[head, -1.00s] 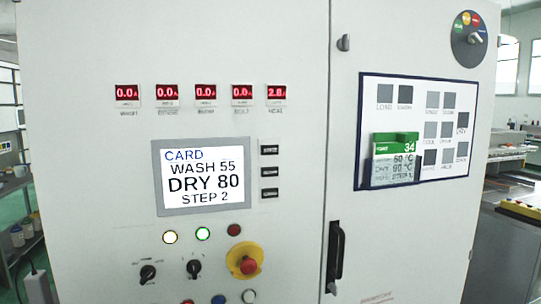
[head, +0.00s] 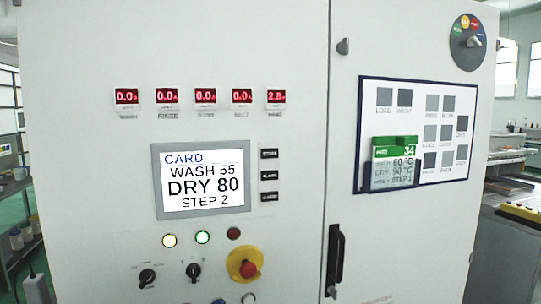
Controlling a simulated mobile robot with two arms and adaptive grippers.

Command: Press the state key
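A lit screen (head: 202,180) on the grey cabinet front reads CARD, WASH 55, DRY 80, STEP 2. Three small dark keys stand in a column just right of it: a top key (head: 269,153), a middle key (head: 269,175) and a bottom key (head: 269,197). The top key's label may read STATE, but the lettering is too small to be sure. Neither of my grippers is in view, and nothing covers the keys or the screen.
Several red number displays (head: 205,96) sit above the screen. Below are lamps (head: 203,237), black knobs (head: 148,276) and a red emergency button on yellow (head: 245,264). The right door has a black handle (head: 335,258), a diagram panel (head: 440,172) and a green-topped card (head: 394,165).

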